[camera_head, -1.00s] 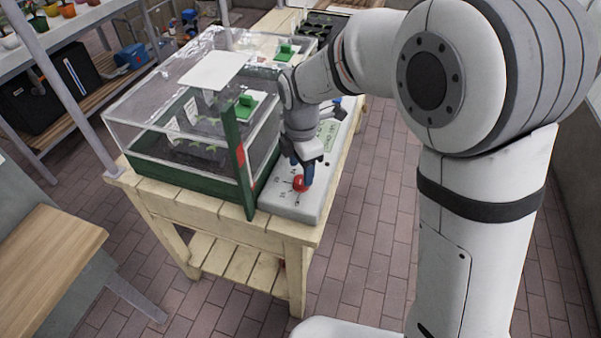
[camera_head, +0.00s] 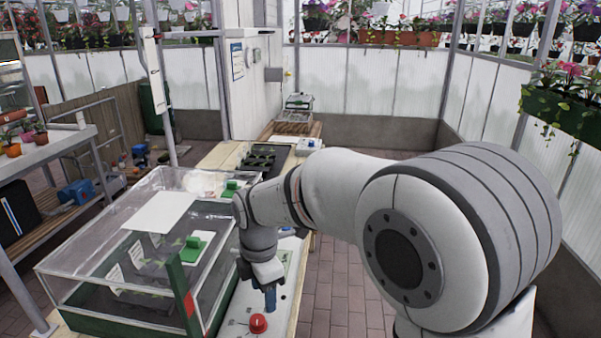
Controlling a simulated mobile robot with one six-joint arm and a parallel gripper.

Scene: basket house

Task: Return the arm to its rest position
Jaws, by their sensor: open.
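My arm reaches in from the right, bent, with its end hanging down over the table. My gripper (camera_head: 269,291) points down, open and empty as far as I can see; one finger with a blue tip shows clearly, the other is mostly hidden. The tip is just above and beside a red knob (camera_head: 258,323) on a pale control panel (camera_head: 238,314). A small gap seems to lie between them.
A clear-walled propagator box (camera_head: 75,283) with green vents and a green frame stands left of the gripper. A black tray (camera_head: 262,160) lies farther back on the wooden table (camera_head: 222,154). Brick floor (camera_head: 345,275) is clear to the right. Hanging plants (camera_head: 565,105) line the upper right.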

